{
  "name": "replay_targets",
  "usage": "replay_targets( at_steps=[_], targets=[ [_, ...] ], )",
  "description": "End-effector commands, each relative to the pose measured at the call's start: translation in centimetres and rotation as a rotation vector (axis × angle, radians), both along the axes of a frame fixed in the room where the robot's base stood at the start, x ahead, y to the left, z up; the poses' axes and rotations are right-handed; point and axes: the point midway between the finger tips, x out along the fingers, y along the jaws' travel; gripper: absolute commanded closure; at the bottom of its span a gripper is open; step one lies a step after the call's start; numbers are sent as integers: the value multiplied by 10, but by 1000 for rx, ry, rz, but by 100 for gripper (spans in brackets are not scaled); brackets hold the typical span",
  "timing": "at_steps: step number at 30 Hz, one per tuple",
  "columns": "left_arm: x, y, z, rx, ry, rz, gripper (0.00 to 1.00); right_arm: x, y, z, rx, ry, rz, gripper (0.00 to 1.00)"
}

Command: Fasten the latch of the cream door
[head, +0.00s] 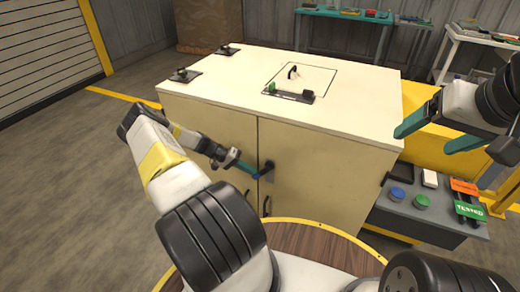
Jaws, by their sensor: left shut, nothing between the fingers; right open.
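The cream cabinet has two front doors that look shut, a left door (215,125) and a right door (320,180). A dark latch (269,166) sits on the front by the seam between them. My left gripper (254,174) has its teal fingers shut and empty, with the tips at or just beside the latch. I cannot tell whether they touch it. The fingers and wrist cover part of the left door, and the latch's exact position is hard to read. My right gripper (437,133) is open and empty, right of the cabinet.
The cabinet top (240,75) carries dark fittings and a square hatch (300,78) with a black handle. A grey stand (440,218) at the right holds a blue button, a green button and a "TESTED" sign (469,210). A yellow bin (425,155) stands behind it. Floor at the left is clear.

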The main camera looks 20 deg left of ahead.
Motion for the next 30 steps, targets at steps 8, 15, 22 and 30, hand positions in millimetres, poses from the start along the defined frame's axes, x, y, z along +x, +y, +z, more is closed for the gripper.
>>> replay_targets(
  at_steps=[8,15,22,30],
  targets=[
    [-1,-11,-19,-159,14,-2,100,0,0,0,0,0,0,21],
    [-2,-21,-32,-157,14,-2,100,0,0,0,0,0,0,21],
    [-2,-30,-39,-155,14,-2,100,0,0,0,0,0,0,21],
    [-3,-36,-43,-156,14,-3,100,0,0,0,0,0,0,21]
  ],
)
